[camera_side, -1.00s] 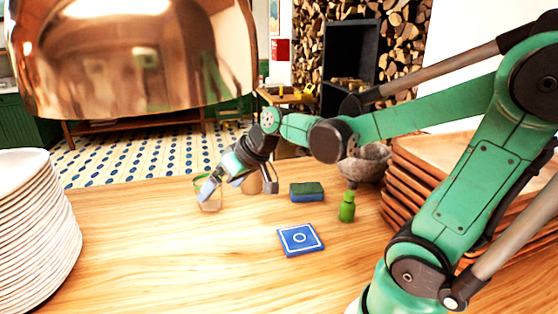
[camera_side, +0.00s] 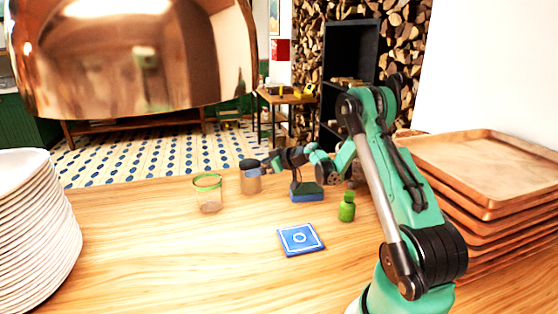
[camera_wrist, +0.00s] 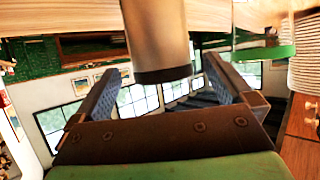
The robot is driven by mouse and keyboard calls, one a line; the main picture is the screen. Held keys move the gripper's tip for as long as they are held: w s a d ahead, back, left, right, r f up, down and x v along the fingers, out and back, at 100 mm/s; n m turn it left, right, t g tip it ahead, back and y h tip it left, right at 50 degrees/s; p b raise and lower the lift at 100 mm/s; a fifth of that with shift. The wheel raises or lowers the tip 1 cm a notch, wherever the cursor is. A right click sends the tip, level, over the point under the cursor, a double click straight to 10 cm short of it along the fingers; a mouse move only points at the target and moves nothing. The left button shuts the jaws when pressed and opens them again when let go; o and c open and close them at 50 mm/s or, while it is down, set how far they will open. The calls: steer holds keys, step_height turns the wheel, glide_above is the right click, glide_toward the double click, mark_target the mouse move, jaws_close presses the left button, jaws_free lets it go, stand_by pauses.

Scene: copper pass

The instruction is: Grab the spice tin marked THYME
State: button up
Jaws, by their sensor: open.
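In the wrist view the tin (camera_wrist: 157,35) hangs from the top of the picture, lid end down, ahead of and between my fingers. My gripper (camera_wrist: 163,68) is open, one finger on each side. In the side view my gripper (camera_side: 268,164) is small and dark at the tin's right, near lid height. Whether it touches the tin cannot be told.
A green-rimmed glass (camera_side: 208,194) stands left of the tin. A sponge (camera_side: 307,194), green bottle (camera_side: 347,207) and blue tile (camera_side: 300,239) lie right and in front. Plates (camera_side: 35,235) are stacked at left, wooden trays (camera_side: 490,165) at right. A copper lamp (camera_side: 135,60) hangs above.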

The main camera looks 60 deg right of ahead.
steer(key=shift+x, duration=2.05)
steer(key=c, duration=1.2)
steer(key=shift+c, duration=0.2)
